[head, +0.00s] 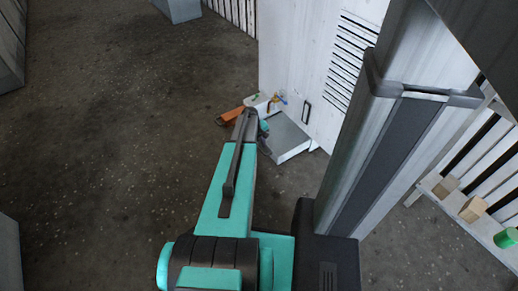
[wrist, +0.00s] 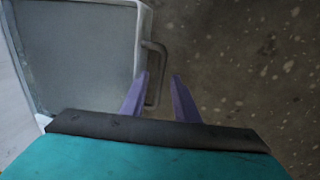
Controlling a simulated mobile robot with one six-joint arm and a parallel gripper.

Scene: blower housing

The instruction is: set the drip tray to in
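The drip tray (head: 287,138) is a shallow grey tray with a pale rim. In the head view it sticks out from the foot of the white housing (head: 296,55). In the wrist view the tray (wrist: 75,55) fills the upper left, and its dark bar handle (wrist: 162,62) stands out from its right side. My gripper (wrist: 160,82) is open, with two purple fingers apart. The handle's bar shows between the fingertips in the picture; contact cannot be told. In the head view my arm hides the fingers.
An orange object (head: 231,116) and a small white item with coloured bits (head: 264,102) are by the housing, beyond my arm. A shelf (head: 470,222) with wooden blocks and a green cylinder (head: 507,238) stands at right.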

